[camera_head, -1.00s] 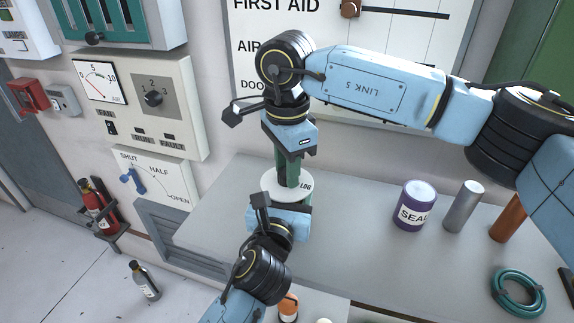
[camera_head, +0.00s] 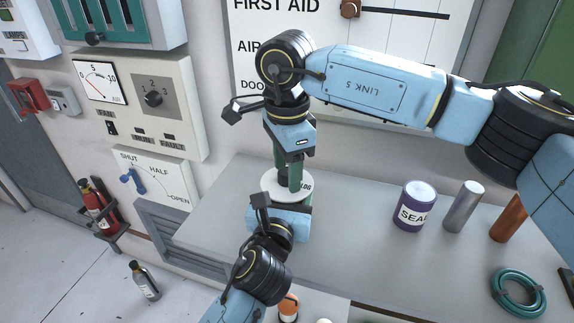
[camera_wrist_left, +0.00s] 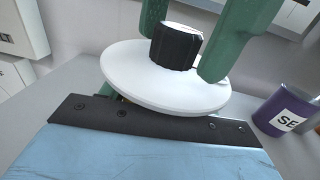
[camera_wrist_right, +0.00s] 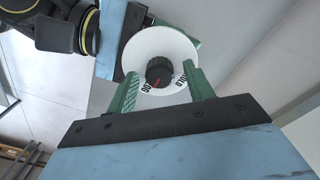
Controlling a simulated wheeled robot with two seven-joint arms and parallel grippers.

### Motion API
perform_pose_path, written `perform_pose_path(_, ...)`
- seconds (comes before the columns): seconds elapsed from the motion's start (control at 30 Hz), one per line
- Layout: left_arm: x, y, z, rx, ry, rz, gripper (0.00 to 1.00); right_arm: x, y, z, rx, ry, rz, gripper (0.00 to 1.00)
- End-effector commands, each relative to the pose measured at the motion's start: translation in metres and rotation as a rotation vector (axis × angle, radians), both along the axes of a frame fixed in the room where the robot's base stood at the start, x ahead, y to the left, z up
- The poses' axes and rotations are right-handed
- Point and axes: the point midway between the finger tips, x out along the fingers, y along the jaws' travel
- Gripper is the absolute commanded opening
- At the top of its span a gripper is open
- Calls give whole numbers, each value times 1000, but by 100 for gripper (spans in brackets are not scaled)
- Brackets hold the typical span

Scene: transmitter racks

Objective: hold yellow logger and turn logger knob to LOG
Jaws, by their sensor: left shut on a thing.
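The logger shows mainly as a round white dial plate (camera_head: 272,184) above the bench, with LOG printed at its right edge. Its body is hidden below the plate, and I see no clear yellow. My left gripper (camera_head: 283,212) is shut on the body, under the plate. In the right wrist view, the black knob (camera_wrist_right: 159,72) with a red pointer mark stands in the middle of the plate. The pointer is not clearly on the LOG mark. My right gripper (camera_head: 289,178) points down from above, its green fingers open on either side of the knob with gaps.
On the grey bench (camera_head: 350,255) stand a purple SEAL can (camera_head: 414,207), a silver cylinder (camera_head: 464,206), a copper cylinder (camera_head: 508,219) and a teal hose coil (camera_head: 519,292). A switch panel (camera_head: 140,105) hangs on the wall at left. The bench around the logger is clear.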

Motion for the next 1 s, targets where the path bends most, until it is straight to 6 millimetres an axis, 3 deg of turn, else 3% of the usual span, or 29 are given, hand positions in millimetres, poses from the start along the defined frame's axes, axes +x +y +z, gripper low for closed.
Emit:
perform_pose_path(0.27, 0, 0, -1, 0, 2, 0, 28, 0, 0, 6, 0, -1, 1, 52)
perform_pose_path(0.7, 0, 0, -1, 0, 2, 0, 28, 0, 0, 91, 0, -2, 1, 52)
perform_pose_path(1.0, 0, 0, -1, 0, 1, 0, 28, 0, 0, 119, 0, 0, 0, 52)
